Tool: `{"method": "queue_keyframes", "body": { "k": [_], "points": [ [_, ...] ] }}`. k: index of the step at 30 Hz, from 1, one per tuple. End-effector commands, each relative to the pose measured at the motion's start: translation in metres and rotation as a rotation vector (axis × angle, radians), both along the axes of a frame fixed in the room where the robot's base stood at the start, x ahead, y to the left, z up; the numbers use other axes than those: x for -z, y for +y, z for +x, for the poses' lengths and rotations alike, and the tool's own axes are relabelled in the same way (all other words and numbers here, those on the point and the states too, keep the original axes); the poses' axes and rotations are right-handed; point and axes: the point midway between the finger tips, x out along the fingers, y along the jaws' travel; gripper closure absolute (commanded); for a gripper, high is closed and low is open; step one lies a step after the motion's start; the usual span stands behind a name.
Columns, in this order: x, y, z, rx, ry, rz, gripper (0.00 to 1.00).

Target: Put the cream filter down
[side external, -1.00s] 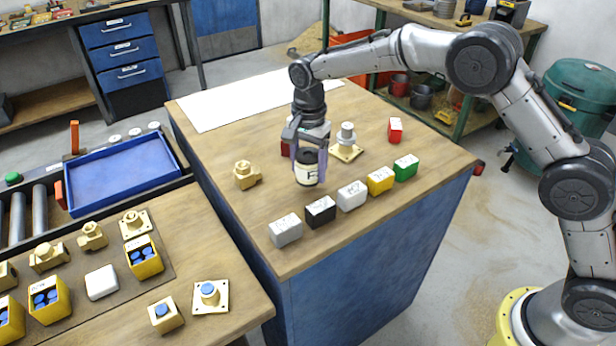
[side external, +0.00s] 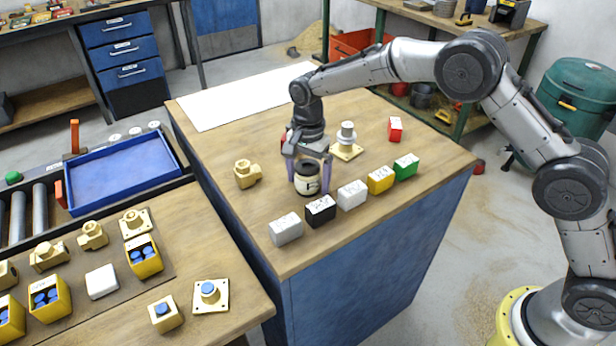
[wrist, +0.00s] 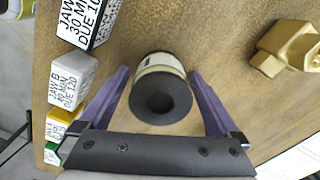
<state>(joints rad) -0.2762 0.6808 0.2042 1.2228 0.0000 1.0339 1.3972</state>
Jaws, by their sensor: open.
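The cream filter (side external: 307,184) is a short cylinder with a cream label band and black ends. It stands upright on the wooden bench top (side external: 270,225), behind the black block. My gripper (side external: 309,172) is over it, pointing down, with its purple fingers on either side. In the wrist view the filter (wrist: 160,88) sits between the spread fingers of my gripper (wrist: 162,88), with a visible gap to each finger. The jaws are open.
A brass fitting (side external: 246,174) lies to the left.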

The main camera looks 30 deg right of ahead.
Motion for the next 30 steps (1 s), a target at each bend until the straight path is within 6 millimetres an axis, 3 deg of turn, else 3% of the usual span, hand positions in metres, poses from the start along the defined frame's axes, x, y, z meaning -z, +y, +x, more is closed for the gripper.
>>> {"method": "queue_keyframes", "body": {
  "k": [8, 21, 30],
  "points": [
    [-0.012, 0.0, 0.001, 0.0, -0.003, 0.0, 0.02],
    [-0.096, 0.0, 0.001, 0.0, -0.003, 0.001, 0.02],
    [-0.123, 0.0, 0.0, 0.0, 0.0, 0.0, 0.02]
  ]
}}
